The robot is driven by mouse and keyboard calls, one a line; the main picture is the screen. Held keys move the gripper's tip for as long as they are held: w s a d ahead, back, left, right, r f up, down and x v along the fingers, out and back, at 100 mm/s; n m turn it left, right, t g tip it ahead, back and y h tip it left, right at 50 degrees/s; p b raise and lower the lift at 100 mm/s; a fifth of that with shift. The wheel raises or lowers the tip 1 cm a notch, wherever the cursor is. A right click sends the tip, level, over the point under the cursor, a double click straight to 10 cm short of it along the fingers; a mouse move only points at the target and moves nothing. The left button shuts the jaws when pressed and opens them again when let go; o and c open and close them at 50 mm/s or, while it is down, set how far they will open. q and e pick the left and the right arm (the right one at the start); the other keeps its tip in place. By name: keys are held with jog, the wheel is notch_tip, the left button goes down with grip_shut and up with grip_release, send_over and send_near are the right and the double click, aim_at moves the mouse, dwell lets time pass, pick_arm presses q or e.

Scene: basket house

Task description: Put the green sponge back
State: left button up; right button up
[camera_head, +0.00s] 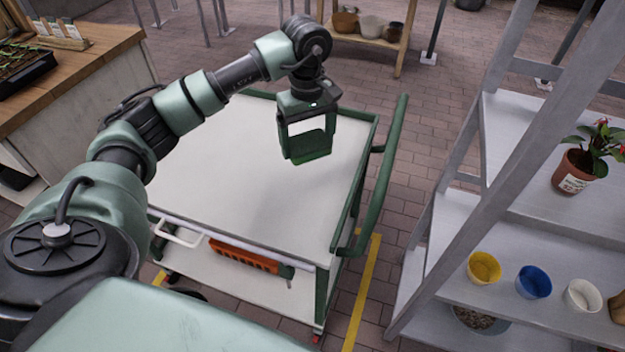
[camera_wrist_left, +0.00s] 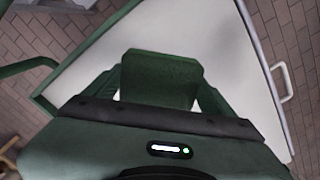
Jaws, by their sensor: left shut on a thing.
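The green sponge (camera_head: 310,147) is held between the fingers of my left gripper (camera_head: 307,156), which points down above the right part of the cart's white top (camera_head: 225,165). In the left wrist view the sponge (camera_wrist_left: 160,79) sits upright between the two green fingers, with the white cart top behind it. Whether the sponge's lower edge touches the cart top is hard to tell. My right gripper is not in view.
A grey shelf (camera_head: 500,285) with small yellow (camera_head: 484,267), blue (camera_head: 533,282) and white pots (camera_head: 583,295) stands right. A wooden bench (camera_head: 75,65) stands left. The cart top is otherwise clear.

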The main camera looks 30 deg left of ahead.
pick_arm(q)
send_over(310, 189)
notch_tip(310, 189, down, 8)
jog(key=shift+a+f+p, duration=0.1)
jog(key=shift+p, duration=0.2)
jog(key=shift+f, duration=0.9)
notch_tip(310, 189, down, 3)
jog(key=shift+f, duration=0.25)
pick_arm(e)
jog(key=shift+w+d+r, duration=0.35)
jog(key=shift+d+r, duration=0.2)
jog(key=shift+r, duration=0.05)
